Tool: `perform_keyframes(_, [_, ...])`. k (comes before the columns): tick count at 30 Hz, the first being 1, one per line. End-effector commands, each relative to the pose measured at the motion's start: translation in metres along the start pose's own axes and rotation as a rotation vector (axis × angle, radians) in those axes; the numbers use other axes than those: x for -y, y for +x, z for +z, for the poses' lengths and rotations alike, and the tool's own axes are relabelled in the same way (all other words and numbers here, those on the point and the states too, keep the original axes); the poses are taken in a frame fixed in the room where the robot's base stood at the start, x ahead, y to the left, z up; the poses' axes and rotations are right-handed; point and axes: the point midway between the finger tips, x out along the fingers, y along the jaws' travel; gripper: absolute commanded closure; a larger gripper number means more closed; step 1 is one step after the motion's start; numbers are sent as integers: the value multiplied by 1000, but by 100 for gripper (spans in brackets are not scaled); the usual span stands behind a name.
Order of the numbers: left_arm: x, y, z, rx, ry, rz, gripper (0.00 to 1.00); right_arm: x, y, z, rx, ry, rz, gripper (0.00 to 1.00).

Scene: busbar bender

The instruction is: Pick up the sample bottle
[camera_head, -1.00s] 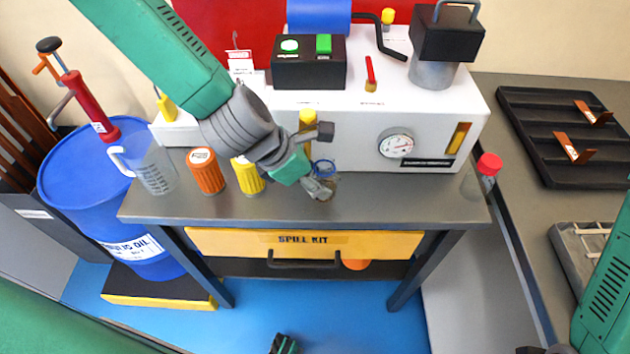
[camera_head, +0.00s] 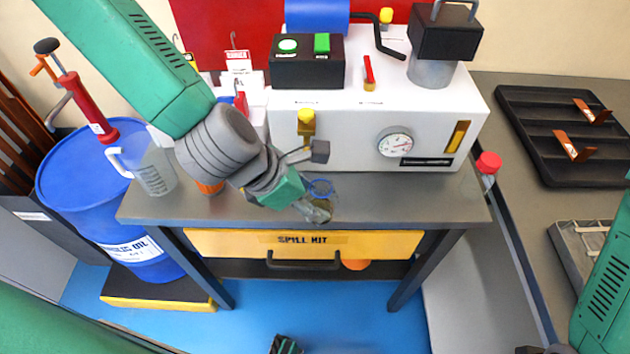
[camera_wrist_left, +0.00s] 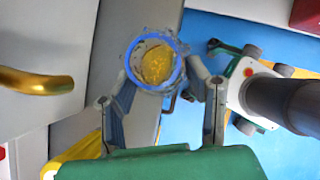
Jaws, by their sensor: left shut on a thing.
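The sample bottle (camera_head: 321,187) is a small clear jar with a blue rim. In the left wrist view the bottle (camera_wrist_left: 154,62) shows from above with yellow liquid inside. My left gripper (camera_head: 312,207) is shut on it, one finger on each side, at the front edge of the grey bench top (camera_head: 400,200). In the left wrist view the fingers of my left gripper (camera_wrist_left: 160,88) flank the jar. I cannot tell how far its base is above the bench.
The white machine (camera_head: 345,135) with a gauge stands behind the jar. A clear jug (camera_head: 153,170) and a partly hidden orange container (camera_head: 210,187) stand left. The bench between is clear.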

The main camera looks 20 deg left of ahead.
Motion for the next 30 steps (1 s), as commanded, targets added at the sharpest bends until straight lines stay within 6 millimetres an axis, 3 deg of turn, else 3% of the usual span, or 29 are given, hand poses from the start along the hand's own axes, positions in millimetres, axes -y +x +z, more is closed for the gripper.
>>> perform_keyframes(7, [34,-7,-13,-1,-1,-4,90,1,5,0,0,-2,-1,39])
perform_keyframes(14, [66,-16,-17,-8,0,-3,91,0,-26,-2,-1,-1,-1,39])
perform_keyframes(24, [85,-21,-28,-4,-2,-2,91,0,-60,-3,0,-1,0,39])
perform_keyframes(30, [97,-23,-34,-3,-1,-2,91,0,-71,-4,0,-1,-1,39])
